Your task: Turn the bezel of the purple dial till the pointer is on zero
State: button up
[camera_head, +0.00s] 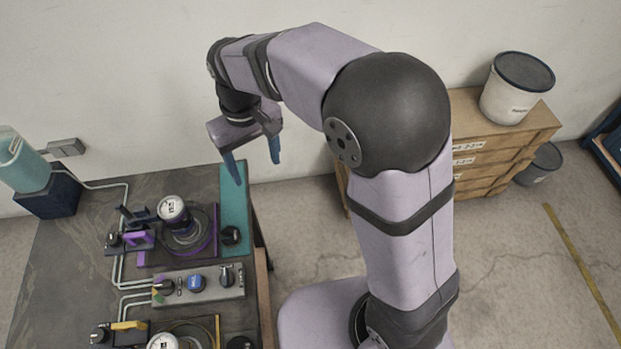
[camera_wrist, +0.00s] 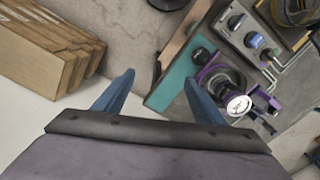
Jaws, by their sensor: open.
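The dial also shows in the wrist view (camera_wrist: 238,105), right of my right finger. Its pointer is too small to read. My gripper (camera_head: 254,170) is open and empty, in the air above and to the right of the dial. Its two blue fingers point down, and nothing is between them. In the wrist view my gripper (camera_wrist: 160,95) shows its fingers wide apart.
A grey control box (camera_head: 198,285) with several knobs sits in front of the purple fixture. A yellow-edged fixture (camera_head: 180,332) with another dial stands nearer. A teal strip (camera_head: 234,202) runs along the table's right edge. A teal container (camera_head: 20,163) stands back left.

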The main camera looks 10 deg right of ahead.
jog(key=s+d+f+m, duration=0.2)
jog(key=s+d, duration=0.2)
jog(key=d, duration=0.7)
jog(key=shift+s+f, duration=0.3)
jog(key=shift+s, duration=0.05)
jog(key=s+d+f+m, duration=0.3)
jog(key=s+d, duration=0.4)
jog(key=s, duration=0.1)
jog(key=shift+s+d+f, duration=0.3)
jog(key=shift+s+f, duration=0.05)
